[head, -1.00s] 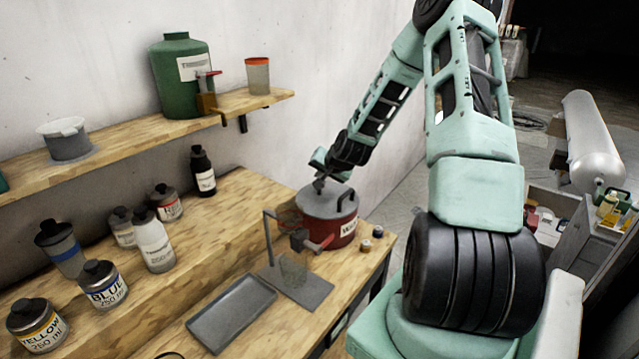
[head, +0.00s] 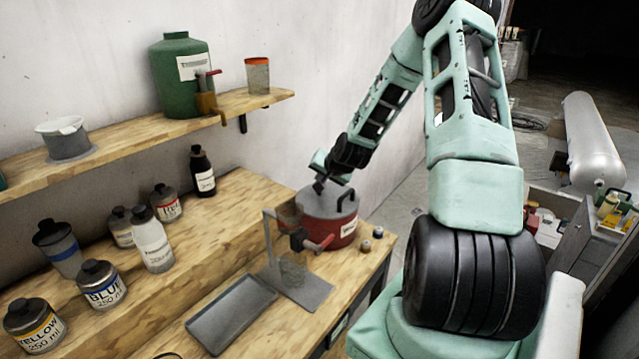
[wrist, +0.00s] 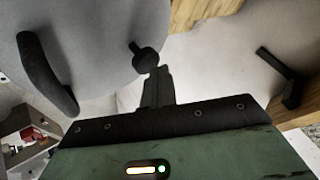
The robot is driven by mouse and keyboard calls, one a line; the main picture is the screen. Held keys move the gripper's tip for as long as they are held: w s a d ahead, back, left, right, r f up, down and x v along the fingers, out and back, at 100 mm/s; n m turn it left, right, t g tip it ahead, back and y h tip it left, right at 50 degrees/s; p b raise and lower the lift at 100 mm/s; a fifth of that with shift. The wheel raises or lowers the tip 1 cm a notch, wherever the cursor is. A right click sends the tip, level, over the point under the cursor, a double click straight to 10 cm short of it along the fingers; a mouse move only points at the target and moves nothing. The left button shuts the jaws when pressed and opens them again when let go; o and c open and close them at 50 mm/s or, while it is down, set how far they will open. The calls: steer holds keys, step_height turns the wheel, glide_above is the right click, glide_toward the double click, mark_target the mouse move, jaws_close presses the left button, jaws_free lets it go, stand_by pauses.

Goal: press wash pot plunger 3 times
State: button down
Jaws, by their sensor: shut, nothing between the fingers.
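The wash pot (head: 322,230) is red with a grey lid and stands near the far right end of the bench. A black plunger knob (wrist: 146,58) stands up from the grey lid (wrist: 88,50) in the wrist view. My gripper (wrist: 159,74) is shut and empty, with its fingertips close beside the knob; I cannot tell whether they touch it. In the head view my gripper (head: 319,186) is over the pot's lid and hides the plunger.
A black lid handle (wrist: 44,72) curves up beside the plunger. A metal stand (head: 300,288) with a red-handled part is in front of the pot. A grey tray (head: 232,312), bottles and two small caps are on the bench. A shelf (head: 140,140) runs along the wall.

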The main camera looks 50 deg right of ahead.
steer(key=shift+f+b, duration=0.55)
steer(key=shift+f, duration=0.3)
stand_by(0.4)
steer(key=shift+r, duration=0.2)
steer(key=shift+r+p, duration=1.05)
steer(key=shift+r, duration=0.4)
steer(key=shift+r, duration=0.1)
steer(key=shift+r+p, duration=1.75)
steer(key=shift+r, duration=0.75)
steer(key=shift+f, duration=0.1)
